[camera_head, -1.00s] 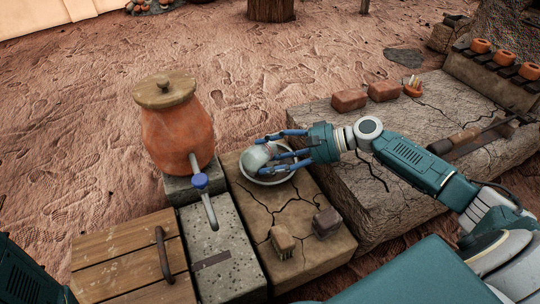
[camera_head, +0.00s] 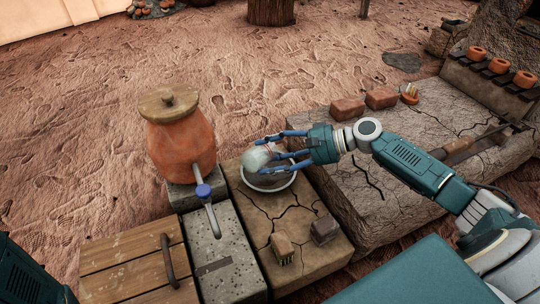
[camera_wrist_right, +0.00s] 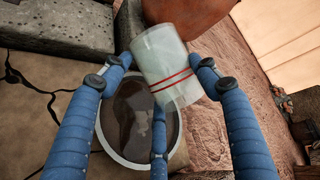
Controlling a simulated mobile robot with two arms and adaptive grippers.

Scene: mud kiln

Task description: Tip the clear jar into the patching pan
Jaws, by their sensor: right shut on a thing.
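The clear jar (camera_head: 257,158) is held by my right gripper (camera_head: 277,151), its fingers closed around it. In the right wrist view the jar (camera_wrist_right: 165,62) looks cloudy, has red bands and leans at a slant. The patching pan (camera_head: 284,184) is a pale-rimmed round pan on the cracked clay block. The jar is above its far left part, apart from the rim as far as I can tell. In the right wrist view the pan (camera_wrist_right: 111,146) shows a dark brown inside. I cannot see anything pouring. The left gripper is out of view.
A lidded clay pot (camera_head: 180,140) with a blue tap (camera_head: 203,190) stands left of the pan. Two brushes or small blocks (camera_head: 282,248) (camera_head: 324,229) lie on the near block. Bricks (camera_head: 347,109) sit on the right slab. A wooden lid (camera_head: 135,268) is at lower left.

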